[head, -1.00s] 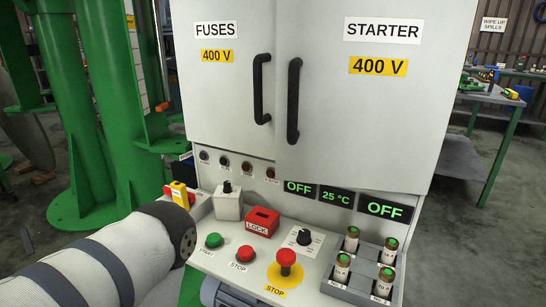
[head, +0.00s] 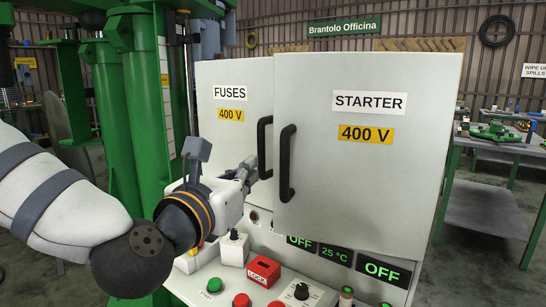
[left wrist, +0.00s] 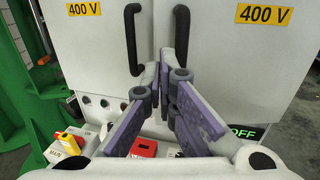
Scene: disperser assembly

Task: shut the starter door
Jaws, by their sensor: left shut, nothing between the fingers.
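The starter door (head: 360,180) is the right-hand pale cabinet door, with a STARTER label and a yellow 400 V label. It stands slightly proud of the fuses door (head: 225,140), so it looks a little ajar. Its dark upright handle (head: 287,163) is near its left edge. My left gripper (head: 250,168) is in front of the fuses door, left of the starter handle, near the lower end of the fuses handle (head: 263,148). In the left wrist view its fingers (left wrist: 165,66) are shut and empty, by the starter door's free edge. My right gripper is out of view.
Below the doors is a control panel with a red LOCK block (head: 263,270), buttons, a knob (head: 301,291) and green OFF displays (head: 381,270). A green column (head: 110,150) stands to the left. A workbench (head: 500,148) stands at the right, apart from the cabinet.

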